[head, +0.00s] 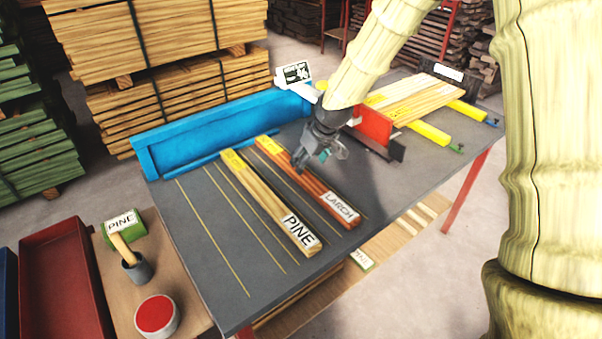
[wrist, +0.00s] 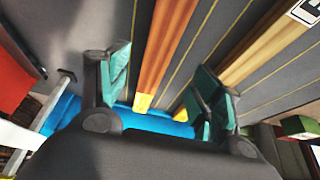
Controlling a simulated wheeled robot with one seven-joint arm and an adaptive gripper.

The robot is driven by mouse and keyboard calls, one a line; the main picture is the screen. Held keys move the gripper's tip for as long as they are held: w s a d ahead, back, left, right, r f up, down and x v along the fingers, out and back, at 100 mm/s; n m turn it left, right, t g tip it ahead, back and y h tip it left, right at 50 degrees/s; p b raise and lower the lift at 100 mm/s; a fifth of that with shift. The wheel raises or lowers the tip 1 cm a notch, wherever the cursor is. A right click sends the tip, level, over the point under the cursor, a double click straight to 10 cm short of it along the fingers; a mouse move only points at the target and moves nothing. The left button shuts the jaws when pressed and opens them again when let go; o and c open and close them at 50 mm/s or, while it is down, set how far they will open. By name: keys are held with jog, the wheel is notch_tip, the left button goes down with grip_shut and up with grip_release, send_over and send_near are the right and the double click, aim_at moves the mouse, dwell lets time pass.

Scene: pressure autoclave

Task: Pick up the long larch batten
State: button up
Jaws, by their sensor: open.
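The reddish-brown larch batten (head: 313,184) lies on the dark grey bench top, with a LARCH label at its near end and a yellow far end. My gripper (head: 318,158) is open above the larch batten and hides part of it. In the wrist view the larch batten (wrist: 165,45) runs between the two teal finger pads of my gripper (wrist: 162,90), its yellow end low in the picture. I cannot tell how high the fingers are above it.
A paler pine batten (head: 265,200) lies close beside it, left of the larch in the head view. A blue trough (head: 215,125) borders the bench's far side. A red block (head: 373,126) and yellow bars (head: 430,133) stand to the right. The bench's left part is mostly clear.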

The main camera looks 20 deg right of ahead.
aim_at(305, 176)
jog(key=w+f, duration=0.2)
jog(key=f, duration=0.1)
jog(key=shift+w+a+f, duration=0.15)
jog(key=shift+w+a, duration=0.1)
jog(key=shift+w, duration=0.15)
jog(key=shift+s, duration=0.3)
jog(key=shift+f+p, duration=0.25)
jog(key=shift+p, duration=0.15)
jog(key=shift+p+x, duration=0.3)
jog(key=shift+x, duration=1.9)
jog(key=shift+w+r, duration=0.15)
jog(key=shift+r, duration=0.05)
jog(key=c, duration=1.4)
jog(key=shift+c, duration=0.2)
